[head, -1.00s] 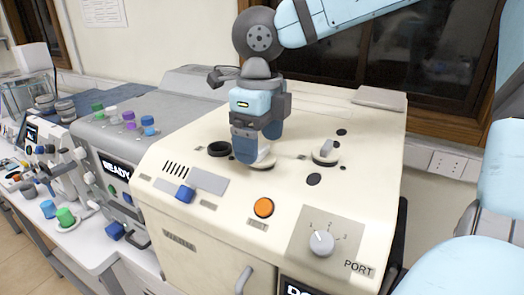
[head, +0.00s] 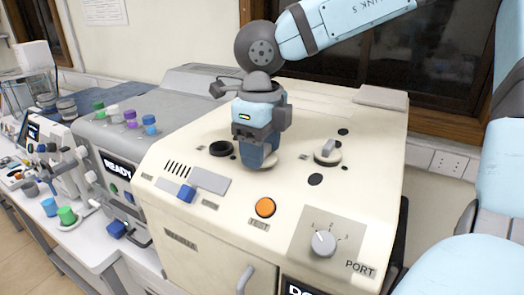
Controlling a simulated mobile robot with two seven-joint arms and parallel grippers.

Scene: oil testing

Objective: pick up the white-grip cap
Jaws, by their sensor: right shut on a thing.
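My right gripper (head: 262,160) points down over the top of the cream machine, with its blue-grey fingers drawn together. It is shut on the white-grip cap (head: 268,167). Only part of the cap's pale disc shows below the fingertips; its grip is hidden between them. The cap is at or very near the machine top, and I cannot tell whether it is lifted. A similar cap (head: 326,157) with an upright grey grip sits to the right. My left gripper is not in view.
The cream machine (head: 200,215) has a dark round opening (head: 221,148) left of the gripper, an orange button (head: 265,207), a blue switch (head: 186,194) and a dial (head: 323,243). A grey machine (head: 105,130) with several coloured caps stands to the left.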

